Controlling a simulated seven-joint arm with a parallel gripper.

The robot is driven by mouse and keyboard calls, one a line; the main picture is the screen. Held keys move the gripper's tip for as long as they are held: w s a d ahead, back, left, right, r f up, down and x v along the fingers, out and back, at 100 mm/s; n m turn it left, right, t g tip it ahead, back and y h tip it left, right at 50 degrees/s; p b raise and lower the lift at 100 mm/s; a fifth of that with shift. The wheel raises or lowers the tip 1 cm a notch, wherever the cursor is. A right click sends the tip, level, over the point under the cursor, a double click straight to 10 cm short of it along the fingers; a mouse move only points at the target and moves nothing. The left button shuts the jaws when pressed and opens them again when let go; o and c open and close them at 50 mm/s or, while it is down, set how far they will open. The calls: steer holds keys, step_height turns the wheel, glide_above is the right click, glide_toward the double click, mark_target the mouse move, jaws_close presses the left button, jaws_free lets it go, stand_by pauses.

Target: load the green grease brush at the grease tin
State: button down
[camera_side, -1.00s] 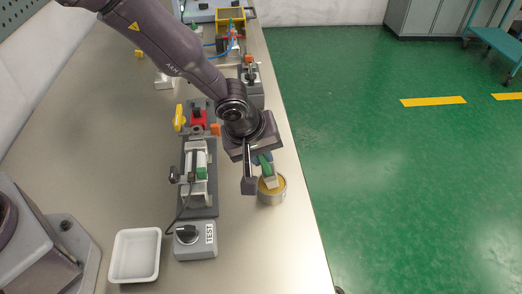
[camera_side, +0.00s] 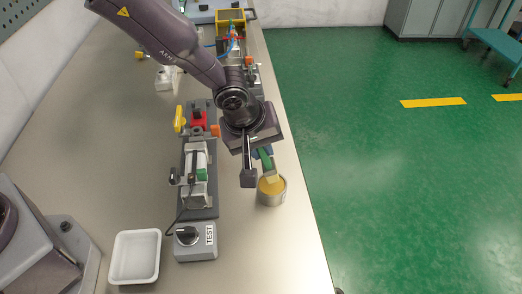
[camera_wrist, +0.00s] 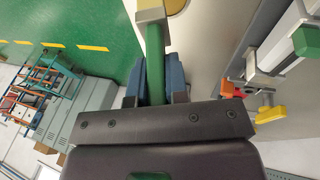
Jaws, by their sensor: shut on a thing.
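The green grease brush (camera_side: 265,160) is held in my gripper (camera_side: 262,153), handle between the blue fingers and pale head pointing down. Its head is just above or at the mouth of the grease tin (camera_side: 271,198), overlapping the back rim in the side view; I cannot tell whether it touches the grease. The tin is a round metal can with yellow grease, standing near the bench's right edge. In the wrist view the green handle (camera_wrist: 155,65) runs between the two blue fingers (camera_wrist: 154,82), with the pale head at the top edge.
Left of the tin is a fixture (camera_side: 199,190) with a white and green part, a red block and a yellow handle. A grey TEST box (camera_side: 196,242) and an empty white tray (camera_side: 135,257) stand in front. The bench edge is close on the right.

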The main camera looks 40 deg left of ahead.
steer(key=shift+r, duration=2.35)
steer(key=shift+a, duration=0.1)
